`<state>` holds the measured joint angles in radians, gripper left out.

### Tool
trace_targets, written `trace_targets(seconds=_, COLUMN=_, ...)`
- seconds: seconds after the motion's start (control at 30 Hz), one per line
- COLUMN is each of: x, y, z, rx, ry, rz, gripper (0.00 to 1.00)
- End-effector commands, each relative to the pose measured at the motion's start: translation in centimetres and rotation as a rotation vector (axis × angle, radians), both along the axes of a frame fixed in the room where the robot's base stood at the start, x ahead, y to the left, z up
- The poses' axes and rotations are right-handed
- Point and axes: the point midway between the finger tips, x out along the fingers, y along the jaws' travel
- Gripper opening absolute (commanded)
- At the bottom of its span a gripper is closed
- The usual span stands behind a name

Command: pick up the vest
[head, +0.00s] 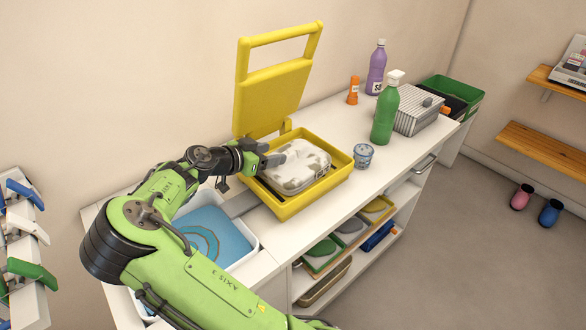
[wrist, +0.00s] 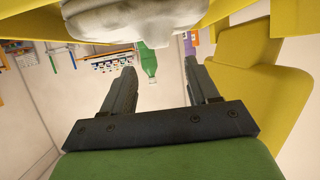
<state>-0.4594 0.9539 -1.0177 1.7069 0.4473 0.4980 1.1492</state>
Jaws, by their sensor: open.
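A pale, grey-mottled folded bundle (head: 298,165), which looks like the vest, lies in an open yellow case (head: 318,200). The case's yellow lid (head: 270,95) stands raised at the back. My gripper (head: 272,161) is open and empty at the left end of the bundle, close to it; I cannot tell if they touch. In the wrist view, the open fingers of my gripper (wrist: 162,80) show nothing held between them. The pale bundle (wrist: 130,18) fills the top of that view, partly cut off.
A small patterned cup (head: 364,156) stands just right of the case. Farther along the counter are a green bottle (head: 384,115), a purple bottle (head: 376,68), an orange bottle (head: 353,91) and a grey ribbed box (head: 415,110). A blue-lined tray (head: 215,235) lies left, under my arm.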

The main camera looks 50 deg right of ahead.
Motion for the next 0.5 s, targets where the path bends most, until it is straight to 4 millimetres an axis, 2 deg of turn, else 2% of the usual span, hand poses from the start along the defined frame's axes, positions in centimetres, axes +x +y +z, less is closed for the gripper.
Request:
trace_targets(seconds=0.17, x=-0.1, y=-2.0, z=-1.0, rx=0.0, ry=0.0, rz=-0.001, gripper=0.6)
trace_targets(seconds=0.33, x=-0.1, y=-5.0, z=-2.6, rx=-0.001, ry=0.001, rz=-0.003, gripper=0.6)
trace_targets(seconds=0.5, x=-0.1, y=-6.2, z=-2.9, rx=0.002, ry=0.0, rz=0.0, gripper=0.6)
